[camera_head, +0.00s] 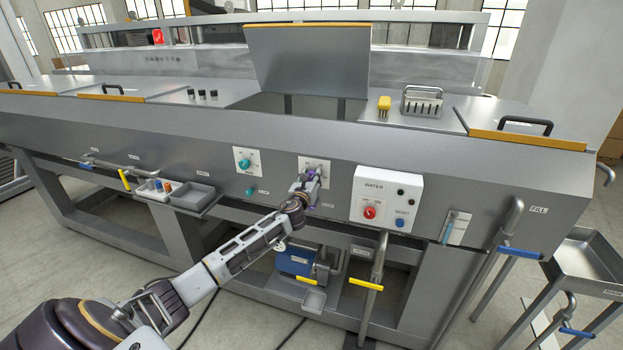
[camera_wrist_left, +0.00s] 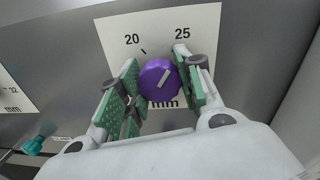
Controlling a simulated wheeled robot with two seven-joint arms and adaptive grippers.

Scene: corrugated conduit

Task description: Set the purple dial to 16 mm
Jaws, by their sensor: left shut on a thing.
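The purple dial (camera_wrist_left: 158,80) sits on a white scale plate (camera_wrist_left: 118,40) on the grey machine front. The numbers 20 and 25 and part of "mm" show; no 16 can be read, and the fingers cover parts of the plate. My left gripper (camera_wrist_left: 156,74) is shut on the dial, its green pads on either side. In the head view, my left gripper (camera_head: 305,184) covers most of the purple dial (camera_head: 312,173). My right gripper is not in view.
A teal dial (camera_head: 244,163) on another plate is to the left. A white WATER box (camera_head: 386,185) with a red knob and a blue button juts out close on the right. A small tray (camera_head: 192,197) is lower left; a blue pump (camera_head: 295,261) sits below.

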